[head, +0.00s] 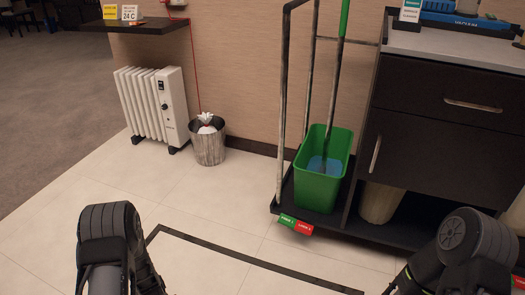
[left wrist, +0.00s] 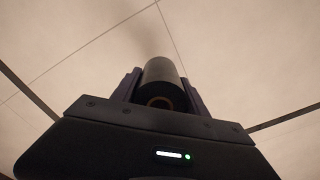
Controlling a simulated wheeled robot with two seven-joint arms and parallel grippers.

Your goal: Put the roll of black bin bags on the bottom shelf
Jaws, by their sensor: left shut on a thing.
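The roll of black bin bags (left wrist: 163,82) shows end-on in the left wrist view, dark with a brownish core ring at its near end. My left gripper (left wrist: 158,88) is shut on it, with one finger on each side. Pale floor tiles lie behind the roll. In the head view neither the roll nor my left gripper shows, only part of my left arm. The low dark bottom shelf (head: 400,234) of the trolley is at the right, near the floor. My right gripper is not in view; only part of my right arm shows.
A green bucket (head: 318,185) with a mop handle and a beige bin (head: 378,203) stand on the shelf. Dark drawers (head: 440,105) are above. A metal waste bin (head: 208,147) and white radiator (head: 155,105) stand at the back left. The tiled floor between is clear.

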